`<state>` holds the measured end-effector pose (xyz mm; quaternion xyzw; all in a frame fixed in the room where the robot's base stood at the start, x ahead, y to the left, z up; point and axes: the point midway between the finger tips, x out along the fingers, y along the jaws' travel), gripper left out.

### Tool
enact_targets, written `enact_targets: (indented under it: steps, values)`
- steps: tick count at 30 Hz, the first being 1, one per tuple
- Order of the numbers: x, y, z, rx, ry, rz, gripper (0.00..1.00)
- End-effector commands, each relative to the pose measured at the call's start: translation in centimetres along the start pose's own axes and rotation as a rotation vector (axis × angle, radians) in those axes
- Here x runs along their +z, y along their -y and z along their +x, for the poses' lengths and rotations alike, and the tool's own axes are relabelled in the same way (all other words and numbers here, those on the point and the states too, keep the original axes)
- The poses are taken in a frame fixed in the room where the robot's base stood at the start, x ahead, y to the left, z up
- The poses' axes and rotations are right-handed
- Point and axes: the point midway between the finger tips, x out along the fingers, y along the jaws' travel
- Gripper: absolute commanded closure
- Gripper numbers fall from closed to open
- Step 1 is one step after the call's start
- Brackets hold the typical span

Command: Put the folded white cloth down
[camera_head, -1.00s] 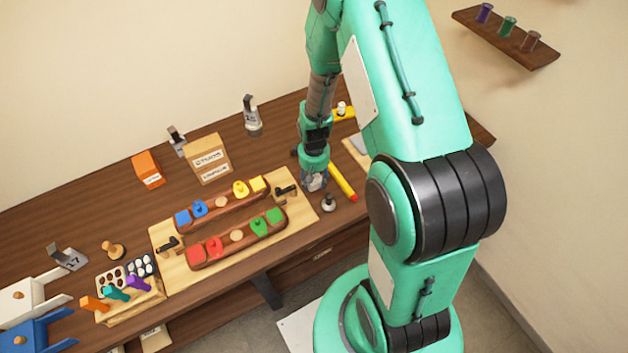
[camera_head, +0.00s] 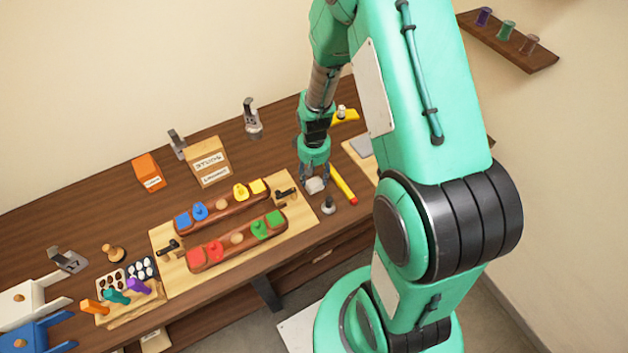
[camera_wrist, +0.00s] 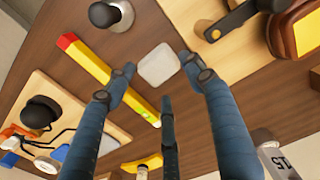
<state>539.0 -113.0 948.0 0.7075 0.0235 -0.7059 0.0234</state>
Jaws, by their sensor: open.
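The folded white cloth (camera_head: 315,186) lies on the dark wooden bench, just right of the pale board. It also shows in the wrist view as a small light square (camera_wrist: 158,65) on the brown wood. My gripper (camera_head: 314,178) is right above it, with its fingers spread and pointing down. In the wrist view my open gripper (camera_wrist: 156,70) has a finger on each side of the cloth and a darker finger below it. I see no finger closed on the cloth.
A yellow, red-ended stick (camera_head: 343,184) lies close on the right. A dark-knobbed piece (camera_head: 328,205) stands in front. The pale board (camera_head: 304,215) with two block-filled wooden holders lies to the left.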

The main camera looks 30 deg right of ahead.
Motion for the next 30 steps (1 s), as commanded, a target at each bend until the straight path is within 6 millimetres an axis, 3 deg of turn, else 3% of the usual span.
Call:
enact_targets:
  steps: [6,12,18,30]
  values:
    - [-0.1,0.0,-3.7,0.001,-0.003,0.000,0.46]
    - [0.0,0.0,-5.9,0.000,0.000,0.000,0.46]
    - [0.0,0.0,-6.8,0.000,0.000,0.000,0.46]
    - [0.0,0.0,-6.9,0.000,0.001,0.000,0.46]
